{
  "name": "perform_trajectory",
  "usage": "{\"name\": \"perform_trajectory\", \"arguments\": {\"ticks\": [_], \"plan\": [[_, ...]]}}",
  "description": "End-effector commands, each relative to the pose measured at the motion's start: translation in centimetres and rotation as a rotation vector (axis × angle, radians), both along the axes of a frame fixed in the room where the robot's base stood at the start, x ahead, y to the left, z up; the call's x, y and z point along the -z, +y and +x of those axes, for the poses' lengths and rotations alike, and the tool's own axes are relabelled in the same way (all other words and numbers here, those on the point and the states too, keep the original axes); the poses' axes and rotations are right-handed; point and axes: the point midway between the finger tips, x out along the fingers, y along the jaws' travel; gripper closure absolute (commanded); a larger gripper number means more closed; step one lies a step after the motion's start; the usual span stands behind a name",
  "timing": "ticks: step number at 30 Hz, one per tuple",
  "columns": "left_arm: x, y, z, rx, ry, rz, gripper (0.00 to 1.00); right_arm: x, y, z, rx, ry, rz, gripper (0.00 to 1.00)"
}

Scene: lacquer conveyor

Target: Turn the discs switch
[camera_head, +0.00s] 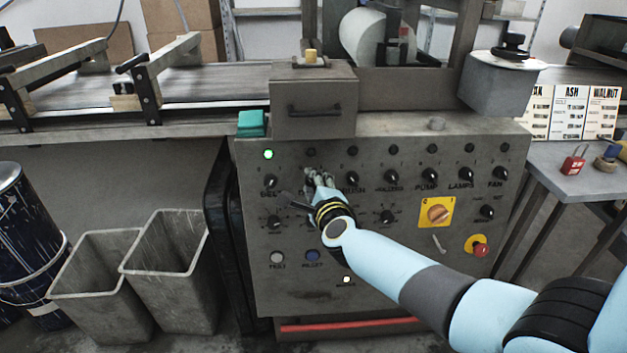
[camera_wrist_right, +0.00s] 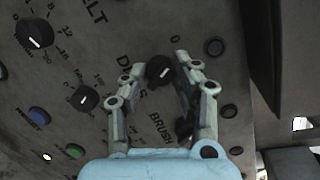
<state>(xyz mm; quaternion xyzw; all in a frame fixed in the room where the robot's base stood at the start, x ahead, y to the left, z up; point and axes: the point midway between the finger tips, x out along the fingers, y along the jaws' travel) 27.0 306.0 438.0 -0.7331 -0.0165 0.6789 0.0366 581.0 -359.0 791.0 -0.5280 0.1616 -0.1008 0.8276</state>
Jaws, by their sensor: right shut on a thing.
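The discs switch (camera_wrist_right: 160,70) is a round black knob with a short white pointer mark. It shows between my fingertips in the right wrist view, beside a partly covered "DISCS" label and close to a "0" mark. My right gripper (camera_wrist_right: 158,73) is shut on it, one finger on each side. In the head view my right gripper (camera_head: 315,175) reaches the upper left of the grey control panel (camera_head: 385,265) and hides the knob. The small round lamp (camera_wrist_right: 214,46) near the knob is dark. My left gripper is not in view.
The belt knob (camera_head: 270,182) sits to the left under a lit green lamp (camera_head: 268,154). The brush knob (camera_head: 352,178) is close on the right. A yellow rotary switch (camera_head: 436,213) and red emergency button (camera_head: 480,250) are at right. Two grey bins (camera_head: 172,270) stand left.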

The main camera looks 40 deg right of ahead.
Motion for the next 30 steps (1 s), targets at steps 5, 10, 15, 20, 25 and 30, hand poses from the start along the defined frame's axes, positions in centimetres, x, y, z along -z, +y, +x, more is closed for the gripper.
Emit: {"name": "perform_trajectory", "arguments": {"ticks": [5, 10, 15, 20, 25, 30], "plan": [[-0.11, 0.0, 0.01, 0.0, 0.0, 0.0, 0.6, 0.08, 0.07, -0.02, -0.003, 0.006, -0.007, 1.0], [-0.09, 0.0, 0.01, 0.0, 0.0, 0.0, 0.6, 0.11, 0.07, -0.02, -0.002, 0.007, -0.008, 1.0], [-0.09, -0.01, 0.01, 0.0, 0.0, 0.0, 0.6, 0.11, 0.07, -0.02, -0.003, 0.006, -0.007, 0.63], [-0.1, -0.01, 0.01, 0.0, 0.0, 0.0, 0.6, 0.07, 0.05, -0.02, -0.002, 0.006, -0.007, 0.48], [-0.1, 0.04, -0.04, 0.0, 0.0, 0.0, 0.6, 0.04, 0.02, -0.01, -0.001, 0.005, -0.007, 0.48], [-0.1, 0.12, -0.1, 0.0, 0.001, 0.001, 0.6, 0.0, 0.38, -0.96, -0.002, 0.006, -0.006, 0.48]]}}
